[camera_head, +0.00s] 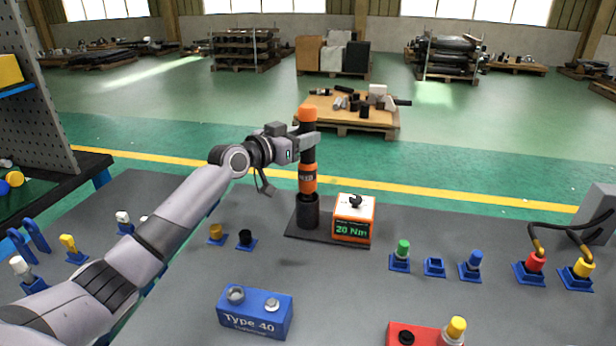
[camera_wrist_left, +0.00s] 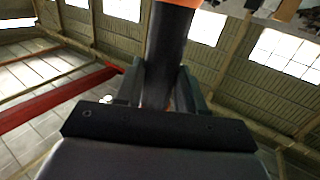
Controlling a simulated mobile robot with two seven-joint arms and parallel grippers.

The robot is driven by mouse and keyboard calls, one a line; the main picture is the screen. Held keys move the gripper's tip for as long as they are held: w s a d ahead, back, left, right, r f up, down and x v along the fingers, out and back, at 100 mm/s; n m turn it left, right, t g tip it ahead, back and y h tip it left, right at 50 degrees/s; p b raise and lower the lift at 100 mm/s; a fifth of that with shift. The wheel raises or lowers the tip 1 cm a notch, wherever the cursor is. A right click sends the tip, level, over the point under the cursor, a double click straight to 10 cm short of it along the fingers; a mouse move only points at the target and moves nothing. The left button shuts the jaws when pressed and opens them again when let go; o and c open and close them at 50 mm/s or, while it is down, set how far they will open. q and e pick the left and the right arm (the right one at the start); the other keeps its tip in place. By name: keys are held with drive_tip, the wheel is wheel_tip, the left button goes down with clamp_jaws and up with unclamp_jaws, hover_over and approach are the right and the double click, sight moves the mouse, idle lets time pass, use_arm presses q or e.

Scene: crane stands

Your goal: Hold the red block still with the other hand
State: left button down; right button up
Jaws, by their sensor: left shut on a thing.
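The red block (camera_head: 428,336) sits at the bottom edge of the head view, partly cut off. It has a black round hole or knob on its left and a pale fitting with a yellow cap (camera_head: 456,328) on its right. My left gripper (camera_head: 308,143) is well away from the block, at the back of the table. It is shut on the black shaft of an upright orange and black tool (camera_head: 308,180), just below its orange top. The shaft also shows between the fingers in the left wrist view (camera_wrist_left: 165,50). My right gripper is not in view.
The tool stands in a black holder beside an orange tester (camera_head: 353,220) reading "20 Nm". A blue "Type 40" block (camera_head: 255,312) lies front centre. Blue holders with green, blue, red and yellow items line the right. The table between the blue block and the tester is clear.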

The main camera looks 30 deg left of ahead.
sight(301, 110)
use_arm(q)
drive_tip(key=shift+r+p, duration=2.05)
drive_tip(key=shift+r, duration=1.05)
drive_tip(key=shift+s, duration=0.1)
idle(0.6)
